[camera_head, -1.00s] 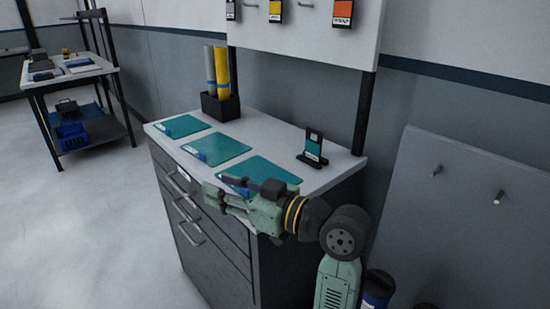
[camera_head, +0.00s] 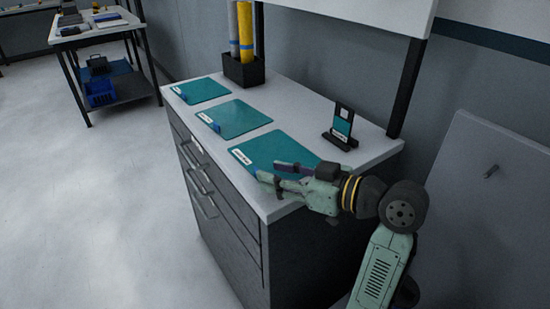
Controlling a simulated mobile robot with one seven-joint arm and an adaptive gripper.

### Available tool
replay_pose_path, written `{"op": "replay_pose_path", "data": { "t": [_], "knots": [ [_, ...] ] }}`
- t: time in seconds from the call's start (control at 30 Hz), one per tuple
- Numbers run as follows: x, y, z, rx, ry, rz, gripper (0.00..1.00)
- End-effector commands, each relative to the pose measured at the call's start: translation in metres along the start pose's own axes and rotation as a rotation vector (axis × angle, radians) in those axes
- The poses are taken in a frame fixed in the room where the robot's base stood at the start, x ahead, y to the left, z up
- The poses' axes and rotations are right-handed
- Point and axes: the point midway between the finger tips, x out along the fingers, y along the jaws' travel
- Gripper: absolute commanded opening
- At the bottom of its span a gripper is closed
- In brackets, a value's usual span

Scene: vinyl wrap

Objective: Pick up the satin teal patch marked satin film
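Three flat teal patches lie in a row on the light cabinet top: a far one (camera_head: 203,90), a middle one (camera_head: 243,118) and a near one (camera_head: 280,147). Each has a small white label at its left edge, too small to read, so I cannot tell which is marked satin film. Small blue tabs show at the labels of the far and middle patches. My gripper (camera_head: 267,173) is at the front edge of the top, over the near corner of the near patch and hiding part of it. Its fingers point left, look apart and hold nothing visible.
A black stand with a teal sample card (camera_head: 342,127) is at the right of the top. A black holder (camera_head: 243,72) with yellow and grey rolls is at the back. A dark post (camera_head: 405,88) rises behind. A side table (camera_head: 100,35) stands far left, with clear floor (camera_head: 120,190) between.

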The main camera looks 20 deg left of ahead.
Motion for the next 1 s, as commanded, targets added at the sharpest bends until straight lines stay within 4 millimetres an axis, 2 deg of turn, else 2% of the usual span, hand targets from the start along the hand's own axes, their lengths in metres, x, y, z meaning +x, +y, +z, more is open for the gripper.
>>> {"op": "replay_pose_path", "data": {
  "t": [0.1,0.23,0.33,0.57,1.0],
  "knots": [
    [0.02,0.002,0.004,0.002,-0.001,-0.005,0.36],
    [0.037,0.003,0.004,0.001,0.0,-0.003,0.36],
    [0.043,0.003,0.003,0.001,0.0,-0.001,0.36],
    [0.044,0.003,0.003,0.001,0.0,0.0,0.36],
    [0.044,0.003,0.003,0.0,0.0,0.0,0.07]
  ]
}}
